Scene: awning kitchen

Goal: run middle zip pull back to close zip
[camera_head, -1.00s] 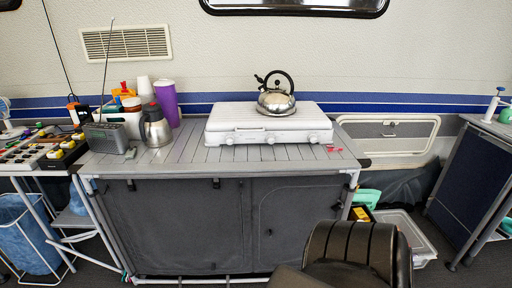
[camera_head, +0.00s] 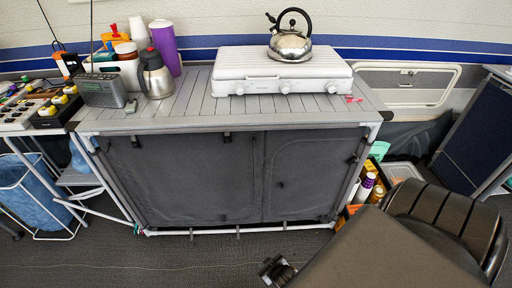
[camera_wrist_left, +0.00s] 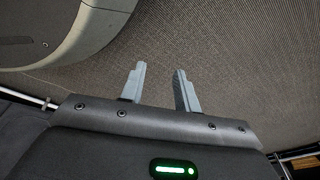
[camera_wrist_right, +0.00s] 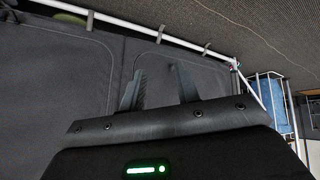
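The grey fabric cabinet front (camera_head: 190,185) has a wide left panel and a narrower right panel with a curved seam (camera_head: 300,140). A small dark tab, possibly a zip pull (camera_head: 281,184), hangs on the right panel. Which pull is the middle one, I cannot tell. In the right wrist view, the cabinet front (camera_wrist_right: 70,60) appears upside down behind my right gripper (camera_wrist_right: 157,70), which is open and empty. My right arm enters the head view from lower right. My left gripper (camera_wrist_left: 160,69) is open and empty over the floor, outside the head view.
A white stove (camera_head: 270,75) with a kettle (camera_head: 291,45) stands on the slatted top beside a steel jug (camera_head: 155,78). A crate of bottles (camera_head: 365,190) stands right of the cabinet. A blue bag (camera_head: 30,195) hangs at left. The floor (camera_head: 190,265) in front is clear.

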